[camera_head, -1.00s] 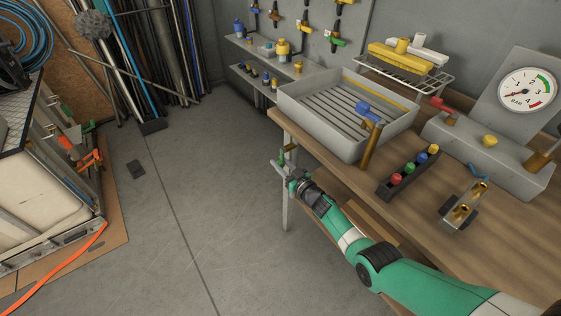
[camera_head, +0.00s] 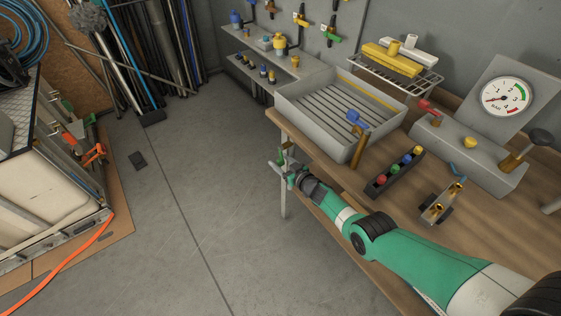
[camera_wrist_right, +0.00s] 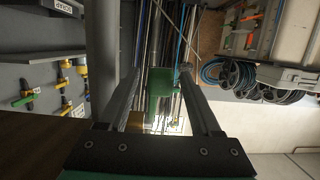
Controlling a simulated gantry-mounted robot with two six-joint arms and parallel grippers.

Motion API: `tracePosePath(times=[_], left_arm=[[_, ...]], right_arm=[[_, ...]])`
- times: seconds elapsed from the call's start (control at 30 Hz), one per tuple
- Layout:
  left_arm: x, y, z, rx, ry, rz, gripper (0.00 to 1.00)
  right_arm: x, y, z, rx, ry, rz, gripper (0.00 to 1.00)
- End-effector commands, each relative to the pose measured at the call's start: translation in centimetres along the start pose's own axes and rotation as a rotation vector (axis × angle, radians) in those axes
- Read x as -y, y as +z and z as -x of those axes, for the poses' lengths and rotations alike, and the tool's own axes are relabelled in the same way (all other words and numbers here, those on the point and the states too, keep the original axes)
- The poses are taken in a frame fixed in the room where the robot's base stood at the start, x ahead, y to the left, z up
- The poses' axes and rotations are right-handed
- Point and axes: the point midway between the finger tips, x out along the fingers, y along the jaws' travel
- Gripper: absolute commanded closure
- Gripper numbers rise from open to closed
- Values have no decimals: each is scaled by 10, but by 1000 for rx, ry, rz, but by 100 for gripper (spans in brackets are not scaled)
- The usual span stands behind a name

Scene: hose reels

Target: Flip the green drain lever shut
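The green drain lever (camera_head: 284,153) is at the left end of the bench, below the grey drain tray (camera_head: 312,126). It is small and partly hidden by my gripper in the head view. In the right wrist view a green piece, which looks like the lever (camera_wrist_right: 160,88), shows between the fingers. My right gripper (camera_head: 281,166) is at the lever beside the bench end. Its fingers (camera_wrist_right: 158,92) are apart in the wrist view, with the green piece between them; I cannot tell whether either finger touches it. My left gripper is not in view.
The wooden bench (camera_head: 476,228) holds a rack of coloured knobs (camera_head: 394,172), a brass-fitted block (camera_head: 441,203) and a pressure gauge (camera_head: 505,96). Open floor (camera_head: 215,180) lies left of the bench.

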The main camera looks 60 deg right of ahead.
Motion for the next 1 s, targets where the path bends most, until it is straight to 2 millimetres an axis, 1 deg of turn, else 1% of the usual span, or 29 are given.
tracePosePath(times=[0.23, 0.37, 0.47, 0.6, 0.7, 0.83, 0.9, 1.0], left_arm=[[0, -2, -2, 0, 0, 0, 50], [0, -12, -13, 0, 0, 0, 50], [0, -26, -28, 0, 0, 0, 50], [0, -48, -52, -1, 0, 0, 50], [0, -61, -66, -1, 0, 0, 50], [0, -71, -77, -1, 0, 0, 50], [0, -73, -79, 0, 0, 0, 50], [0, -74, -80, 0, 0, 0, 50]], right_arm=[[0, -1, 1, -1, 0, 0, 35], [0, -5, 12, 0, 0, -1, 35], [0, -9, 28, 2, 0, -1, 35], [0, -11, 60, 3, 2, -2, 35], [0, -9, 82, 3, 2, -2, 35], [0, -6, 104, 2, 1, -2, 35], [0, -4, 112, 1, 1, -1, 35], [0, -2, 116, -1, 0, 0, 35]])
